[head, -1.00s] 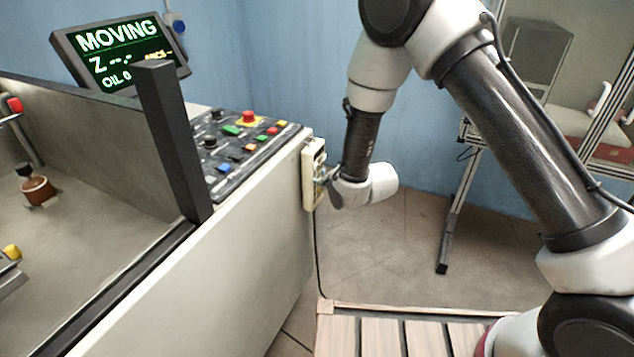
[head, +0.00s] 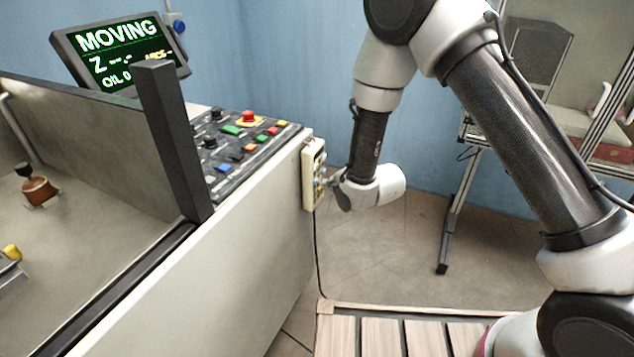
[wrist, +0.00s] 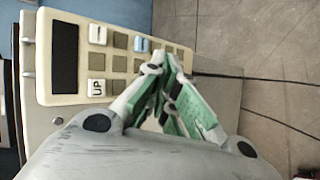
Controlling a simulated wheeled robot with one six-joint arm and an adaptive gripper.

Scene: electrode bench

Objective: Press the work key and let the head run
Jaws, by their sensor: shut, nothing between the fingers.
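The hand pendant (head: 313,173) is a cream box of keys on the end of the machine's side panel. In the wrist view the pendant (wrist: 45,97) shows a dark window, a white key marked UP (wrist: 97,88), another white key (wrist: 98,34), a blue key (wrist: 141,44) and several beige keys. I cannot read which is the work key. My gripper (head: 337,181) is shut and empty, just right of the pendant. In the wrist view my gripper (wrist: 163,59) has its tips over the lower keys near the blue one; contact cannot be told. The display (head: 120,50) reads MOVING.
A panel of coloured buttons (head: 240,145) with a red mushroom button (head: 248,117) sits on the machine top. A dark post (head: 172,135) stands by the tank (head: 95,235).

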